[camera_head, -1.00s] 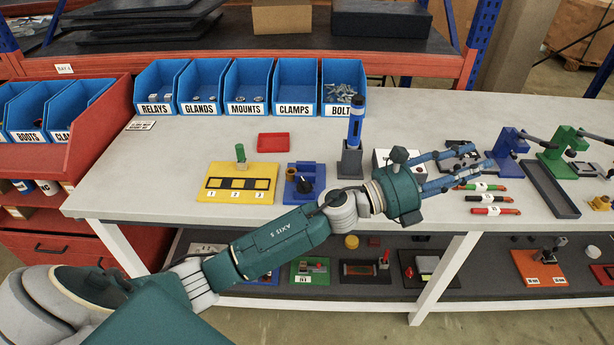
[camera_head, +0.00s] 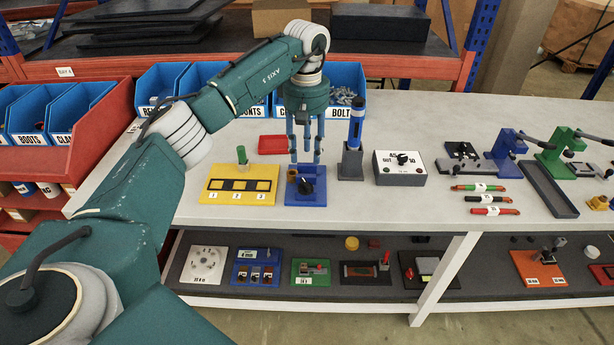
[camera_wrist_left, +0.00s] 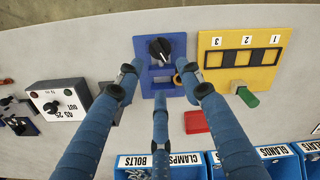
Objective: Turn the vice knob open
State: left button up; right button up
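The small blue vice (camera_head: 318,198) sits on the bench near its front edge, with a black knob (camera_head: 306,186) on it. In the left wrist view the vice (camera_wrist_left: 176,82) lies at top centre and its knob (camera_wrist_left: 160,49) shows clear of the fingers. A brass-coloured round part (camera_wrist_left: 177,79) shows beside a finger. My left gripper (camera_head: 305,158) points down over the back of the vice. Its three fingers are spread, with nothing between them in the left wrist view (camera_wrist_left: 163,88). I cannot tell whether a fingertip touches the vice. My right gripper is in no view.
A yellow numbered fixture (camera_head: 240,197) stands left of the vice. A grey stand with a blue tool (camera_head: 355,125) and a white box with a dial (camera_head: 400,178) stand right. A red tray (camera_head: 273,144) and blue bins (camera_head: 345,76) are behind. Bare bench lies between the white box and the bins.

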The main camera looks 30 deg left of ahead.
aim_at(306, 181)
pick_arm(q)
notch_tip(306, 181, down, 9)
jog(key=shift+f+p, duration=0.15)
jog(key=shift+p, duration=0.75)
jog(key=shift+c, duration=0.5)
grip_shut()
